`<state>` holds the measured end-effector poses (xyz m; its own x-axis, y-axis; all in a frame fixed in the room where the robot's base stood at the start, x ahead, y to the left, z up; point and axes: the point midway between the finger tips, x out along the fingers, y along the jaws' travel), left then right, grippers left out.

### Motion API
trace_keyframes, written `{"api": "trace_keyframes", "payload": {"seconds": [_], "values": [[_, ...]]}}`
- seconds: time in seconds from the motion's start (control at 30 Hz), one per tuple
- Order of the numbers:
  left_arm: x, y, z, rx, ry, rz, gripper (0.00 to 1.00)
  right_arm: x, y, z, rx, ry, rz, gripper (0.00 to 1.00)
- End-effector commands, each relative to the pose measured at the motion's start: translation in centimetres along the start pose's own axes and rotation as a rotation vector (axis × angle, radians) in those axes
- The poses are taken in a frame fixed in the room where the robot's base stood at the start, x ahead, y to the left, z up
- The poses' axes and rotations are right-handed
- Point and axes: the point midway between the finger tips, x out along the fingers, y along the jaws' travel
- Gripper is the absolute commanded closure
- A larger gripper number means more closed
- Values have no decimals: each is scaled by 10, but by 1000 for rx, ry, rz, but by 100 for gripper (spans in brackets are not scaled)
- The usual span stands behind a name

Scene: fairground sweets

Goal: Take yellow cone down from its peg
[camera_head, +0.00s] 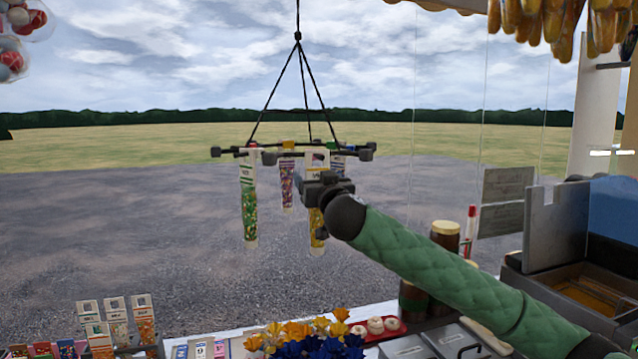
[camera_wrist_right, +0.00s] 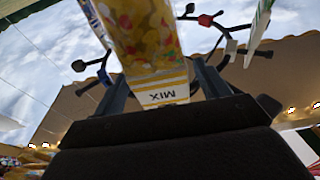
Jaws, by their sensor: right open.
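The yellow cone (camera_head: 317,240) hangs point down from a black hanging rack (camera_head: 225,152), with its white card at the rack's bar. My right gripper (camera_head: 320,190) is in front of its upper part and hides much of it. In the right wrist view the yellow cone (camera_wrist_right: 150,35), filled with mixed sweets, stands between the two fingers of the open gripper (camera_wrist_right: 163,85). Its card reading MIX faces the wrist. Whether either finger touches the cone cannot be told. The peg behind the card is hidden. My left gripper is not in view.
A green cone (camera_head: 249,210) hangs left of the yellow one and a purple cone (camera_head: 287,185) hangs behind it. Black ropes hold the rack from above. Below are the counter with blue and orange flowers (camera_head: 310,338), a red tray (camera_head: 390,334) and jars (camera_head: 445,235).

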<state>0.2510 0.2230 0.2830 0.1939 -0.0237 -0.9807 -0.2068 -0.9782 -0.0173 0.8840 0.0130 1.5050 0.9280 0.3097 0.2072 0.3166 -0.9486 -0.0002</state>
Motion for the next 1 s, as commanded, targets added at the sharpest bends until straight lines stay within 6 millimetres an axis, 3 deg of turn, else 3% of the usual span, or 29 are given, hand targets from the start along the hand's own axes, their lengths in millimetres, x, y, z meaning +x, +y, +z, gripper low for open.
{"api": "trace_keyframes", "payload": {"seconds": [0.23,0.43,1.0], "values": [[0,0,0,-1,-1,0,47,0,0,0,0,0,0,25],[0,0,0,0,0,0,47,0,0,0,0,0,0,65],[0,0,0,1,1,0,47,2,0,-9,0,1,0,66]]}}
